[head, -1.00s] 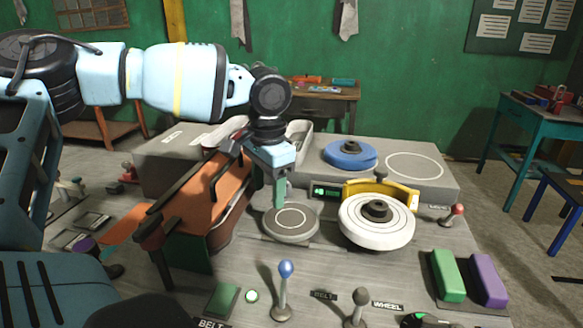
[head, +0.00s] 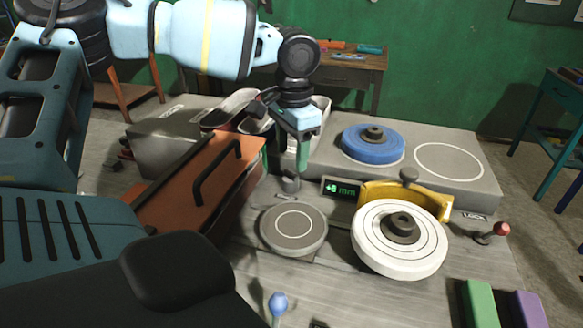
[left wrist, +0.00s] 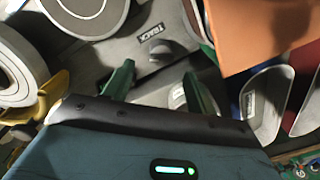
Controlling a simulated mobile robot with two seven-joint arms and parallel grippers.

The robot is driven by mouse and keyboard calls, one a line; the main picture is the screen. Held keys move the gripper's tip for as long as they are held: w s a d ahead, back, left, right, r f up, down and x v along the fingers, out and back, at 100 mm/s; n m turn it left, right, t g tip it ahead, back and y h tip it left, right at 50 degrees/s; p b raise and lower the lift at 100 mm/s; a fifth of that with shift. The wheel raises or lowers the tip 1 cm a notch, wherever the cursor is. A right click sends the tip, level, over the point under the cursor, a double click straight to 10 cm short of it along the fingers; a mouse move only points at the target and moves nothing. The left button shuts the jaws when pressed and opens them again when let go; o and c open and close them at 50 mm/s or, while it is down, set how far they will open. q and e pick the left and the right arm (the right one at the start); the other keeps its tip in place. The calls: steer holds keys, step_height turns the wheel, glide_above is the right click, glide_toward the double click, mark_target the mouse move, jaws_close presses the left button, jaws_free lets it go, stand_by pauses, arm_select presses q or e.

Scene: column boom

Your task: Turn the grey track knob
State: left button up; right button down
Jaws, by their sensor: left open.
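The grey track knob (head: 290,183) stands on the grey console behind the flat grey disc, partly hidden by my gripper in the head view. In the left wrist view the knob (left wrist: 160,52) is beside the TRACK label (left wrist: 152,33). My left gripper (head: 300,162) points down just above and behind the knob in the head view. In the left wrist view its green fingers (left wrist: 158,86) are spread apart, with the knob beyond their tips and nothing held. My right gripper is not in view.
A grey disc (head: 294,231), a white wheel (head: 370,240) and a yellow guard (head: 436,203) are close in front. An orange lid with a black handle (head: 187,187) is at left. A blue disc (head: 358,150) sits behind. A display (head: 341,190) reads about +8 mm.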

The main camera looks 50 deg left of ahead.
mark_target(291, 173)
arm_select(q)
steer(key=f, duration=0.7)
steer(key=shift+w+a, duration=0.15)
steer(key=shift+a, duration=0.1)
steer(key=c, duration=1)
